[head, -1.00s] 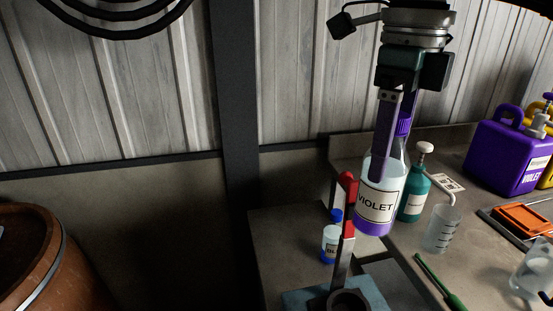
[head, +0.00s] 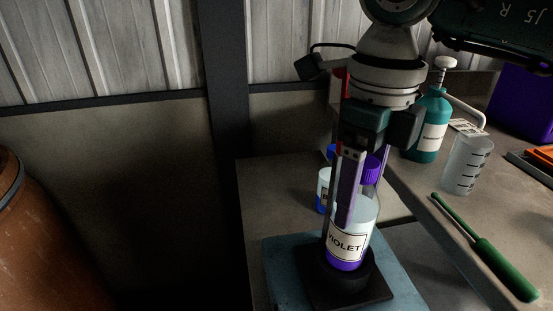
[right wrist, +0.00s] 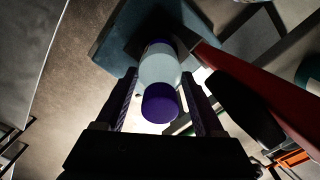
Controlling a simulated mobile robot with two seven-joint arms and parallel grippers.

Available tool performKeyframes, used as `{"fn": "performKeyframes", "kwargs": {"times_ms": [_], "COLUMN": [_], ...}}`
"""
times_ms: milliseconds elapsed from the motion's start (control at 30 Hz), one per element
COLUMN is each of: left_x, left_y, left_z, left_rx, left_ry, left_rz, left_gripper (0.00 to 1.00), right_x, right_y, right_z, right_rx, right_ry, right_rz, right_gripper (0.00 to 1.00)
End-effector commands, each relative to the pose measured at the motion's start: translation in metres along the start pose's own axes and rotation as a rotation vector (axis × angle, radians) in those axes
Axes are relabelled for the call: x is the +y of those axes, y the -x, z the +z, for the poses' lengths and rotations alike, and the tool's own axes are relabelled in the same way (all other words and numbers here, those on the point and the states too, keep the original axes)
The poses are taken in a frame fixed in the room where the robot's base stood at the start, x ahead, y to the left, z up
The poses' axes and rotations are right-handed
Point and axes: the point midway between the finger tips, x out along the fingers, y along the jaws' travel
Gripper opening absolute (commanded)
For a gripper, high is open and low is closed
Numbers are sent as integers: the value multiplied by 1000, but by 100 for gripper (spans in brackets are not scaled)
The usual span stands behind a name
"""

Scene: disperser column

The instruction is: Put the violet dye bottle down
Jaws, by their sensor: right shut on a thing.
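The violet dye bottle (head: 347,247) is clear with a "VIOLET" label, a violet cap and violet liquid low in it. It stands upright in my right gripper (head: 358,205), which is shut on its upper part. Its bottom is at the black round seat (head: 345,280) of a stand on a blue base (head: 285,280); whether it touches the seat I cannot tell. In the right wrist view the bottle (right wrist: 158,68) lies between the two fingers (right wrist: 158,90), its cap nearest me. My left gripper is out of view.
A red post (right wrist: 265,95) rises close beside the bottle. A blue-capped bottle (head: 323,190) stands behind it. To the right are a teal pump bottle (head: 430,125), a beaker (head: 467,165) and a green-handled tool (head: 505,268). A brown barrel (head: 50,240) is at left.

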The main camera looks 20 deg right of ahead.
Motion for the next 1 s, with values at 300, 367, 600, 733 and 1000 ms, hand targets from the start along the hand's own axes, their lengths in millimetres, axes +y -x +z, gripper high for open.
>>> {"fn": "performKeyframes", "kwargs": {"times_ms": [300, 367, 600, 733, 1000], "left_x": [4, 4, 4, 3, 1], "left_y": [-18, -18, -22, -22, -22], "left_z": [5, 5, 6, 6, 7], "left_rx": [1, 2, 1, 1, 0], "left_ry": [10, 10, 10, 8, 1], "left_rz": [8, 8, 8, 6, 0], "left_gripper": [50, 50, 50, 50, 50], "right_x": [11, 11, 11, 11, 11], "right_y": [-28, -28, -32, -32, -32], "right_z": [0, 0, 0, 0, 0], "right_rx": [0, 0, 1, 1, 1], "right_ry": [5, 4, 4, 4, 4], "right_rz": [0, 0, 0, 0, 0], "right_gripper": [0, 0, 74, 89, 100]}}
